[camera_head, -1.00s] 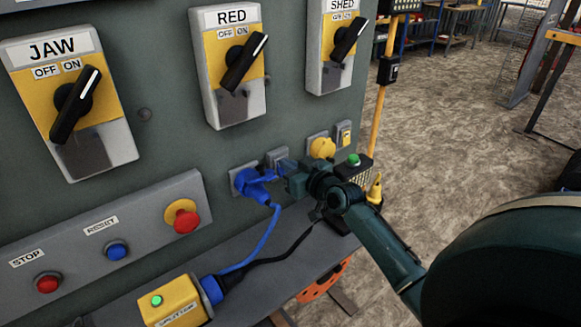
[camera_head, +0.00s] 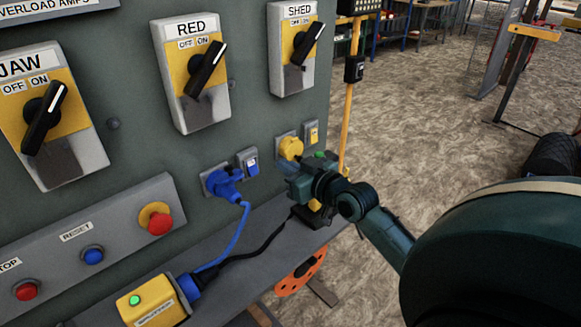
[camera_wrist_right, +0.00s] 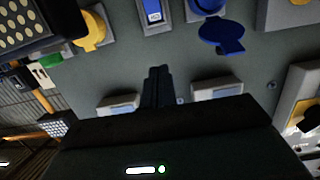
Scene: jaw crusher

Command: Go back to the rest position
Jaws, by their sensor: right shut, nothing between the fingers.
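My right gripper (camera_head: 292,184) is in front of the grey panel (camera_head: 150,130), a little right of the blue plug and socket. Its fingers are shut with nothing between them. In the right wrist view the shut fingers (camera_wrist_right: 157,88) point at the bare panel. The blue plug (camera_head: 226,184) sits at its socket, with a blue cable hanging to the yellow box (camera_head: 150,303) on the ledge. The blue plug and socket also show in the right wrist view (camera_wrist_right: 222,35). My left gripper is not in view.
Three rotary switches, JAW (camera_head: 46,116), RED (camera_head: 192,80) and SHED (camera_head: 295,50), stand out from the panel. A yellow socket cover (camera_head: 290,147) is close beside my gripper. A red stop knob (camera_head: 158,223) is at lower left. Open floor (camera_head: 420,120) lies to the right.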

